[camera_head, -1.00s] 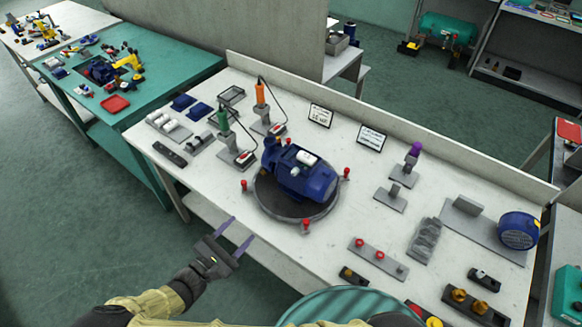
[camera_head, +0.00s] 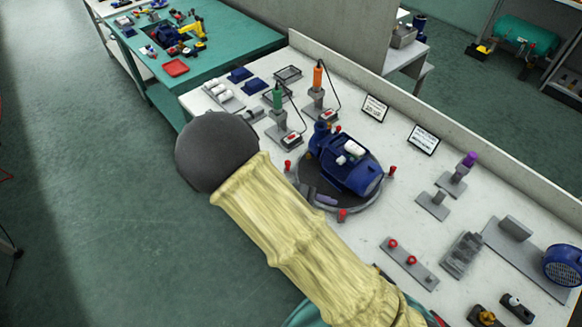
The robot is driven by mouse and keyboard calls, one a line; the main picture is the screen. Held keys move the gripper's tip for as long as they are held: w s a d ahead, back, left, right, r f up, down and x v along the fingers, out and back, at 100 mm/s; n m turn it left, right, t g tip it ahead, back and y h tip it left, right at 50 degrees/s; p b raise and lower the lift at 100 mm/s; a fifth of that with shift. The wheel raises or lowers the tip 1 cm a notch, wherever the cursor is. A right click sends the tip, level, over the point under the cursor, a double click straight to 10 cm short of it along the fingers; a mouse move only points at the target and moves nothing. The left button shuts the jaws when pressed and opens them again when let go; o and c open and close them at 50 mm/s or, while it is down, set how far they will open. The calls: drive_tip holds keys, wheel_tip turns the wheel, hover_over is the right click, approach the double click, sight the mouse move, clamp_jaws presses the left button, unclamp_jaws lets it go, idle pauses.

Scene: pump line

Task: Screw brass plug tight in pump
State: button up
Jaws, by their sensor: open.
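The blue pump (camera_head: 359,176) lies on a round dark turntable (camera_head: 352,206) on the white bench, with a white part on its top. My gripper (camera_head: 316,194) is mostly hidden behind my yellow-sleeved arm. Only its finger ends show, low at the left front edge of the turntable, beside the pump. It is open, and I see nothing between the fingers. I cannot tell whether it touches the turntable. Brass fittings (camera_head: 486,317) sit in a dark block at the bottom right, cut by the picture edge. I cannot make out a brass plug in the pump.
Red-topped posts (camera_head: 342,215) ring the turntable. Green (camera_head: 277,97) and orange (camera_head: 318,76) tools stand behind it, with cords. A purple-topped stand (camera_head: 468,160) and a grey strip with red rings (camera_head: 409,262) are to the right. Floor at left is clear.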

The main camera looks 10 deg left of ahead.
drive_tip(key=s+d+r+m+y, duration=0.3)
drive_tip(key=d+r+m+y, duration=0.8)
drive_tip(key=d+r+m, duration=0.3)
drive_tip(key=shift+s+d+m, duration=0.15)
drive_tip(key=shift+d+m, duration=0.15)
drive_tip(key=shift+d, duration=0.2)
drive_tip(key=shift+c, duration=0.4)
drive_tip(key=shift+c, duration=1.4)
